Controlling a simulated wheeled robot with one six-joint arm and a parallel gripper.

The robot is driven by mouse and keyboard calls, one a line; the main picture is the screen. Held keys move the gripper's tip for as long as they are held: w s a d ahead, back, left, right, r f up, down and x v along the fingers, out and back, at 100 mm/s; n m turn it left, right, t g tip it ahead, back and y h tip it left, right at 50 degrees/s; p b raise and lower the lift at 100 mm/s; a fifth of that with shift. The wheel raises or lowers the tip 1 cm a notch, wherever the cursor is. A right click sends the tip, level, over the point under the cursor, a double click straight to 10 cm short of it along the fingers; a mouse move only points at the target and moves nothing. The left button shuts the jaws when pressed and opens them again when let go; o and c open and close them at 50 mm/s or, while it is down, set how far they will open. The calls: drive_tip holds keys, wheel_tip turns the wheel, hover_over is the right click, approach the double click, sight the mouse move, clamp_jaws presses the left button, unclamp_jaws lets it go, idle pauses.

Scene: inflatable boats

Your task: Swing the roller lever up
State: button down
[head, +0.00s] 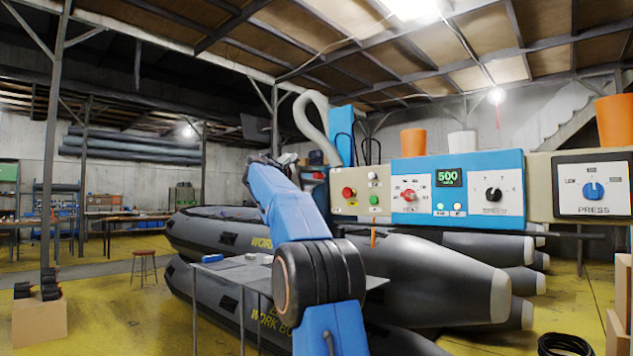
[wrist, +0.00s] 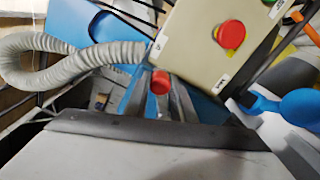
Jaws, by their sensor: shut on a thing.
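The roller lever shows as a red round-ended knob (wrist: 160,82) in the middle of the wrist view, beside the beige control box. My gripper (wrist: 160,98) is at that knob, with its grey fingers shut on it from both sides. The lever's shaft is hidden behind the fingers. In the head view, my blue arm reaches forward to the left end of the machine, and the arm hides most of my gripper (head: 285,160). A small red part (head: 319,175) shows just right of the arm's end; I cannot tell if it is the knob.
The beige control box (head: 342,190) with a red stop button (wrist: 230,34) is close to my gripper. A grey ribbed hose (wrist: 85,55) passes at left. A blue panel (head: 470,165) continues right. Grey boats (head: 430,275) and a grey table (head: 225,278) lie below.

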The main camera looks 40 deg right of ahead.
drive_tip(key=shift+w+r, duration=0.1)
drive_tip(key=shift+r, duration=0.05)
idle(0.4)
drive_tip(key=c, duration=1.5)
unclamp_jaws()
drive_tip(key=shift+a, duration=0.1)
drive_tip(key=a, duration=0.5)
drive_tip(key=s+a, duration=0.1)
drive_tip(key=a, duration=1.1)
drive_tip(key=shift+s+a, duration=0.15)
drive_tip(key=s+a+f+m+t+y, duration=0.1)
drive_tip(key=s+a+f+y, duration=0.5)
drive_tip(key=f, duration=1.3)
drive_tip(key=s+a+f+m+t+y, duration=0.1)
drive_tip(key=s+a+f+y, duration=0.5)
drive_tip(key=s+a+f, duration=0.8)
drive_tip(key=s+a+f+m+t+y, duration=0.1)
drive_tip(key=s+a+f+m+y, duration=0.2)
drive_tip(key=s+a+f+y, duration=0.3)
drive_tip(key=shift+s+a+f+t, duration=0.1)
drive_tip(key=shift+s+a+f, duration=0.7)
drive_tip(key=shift+s+f, duration=1.95)
drive_tip(key=shift+s+a+f+t, duration=0.1)
drive_tip(key=shift+s+a+f, duration=0.75)
drive_tip(key=shift+s+f, duration=1.9)
drive_tip(key=shift+s+a+f+t, duration=0.1)
drive_tip(key=shift+s+a+f, duration=1.15)
drive_tip(key=shift+f, duration=2.55)
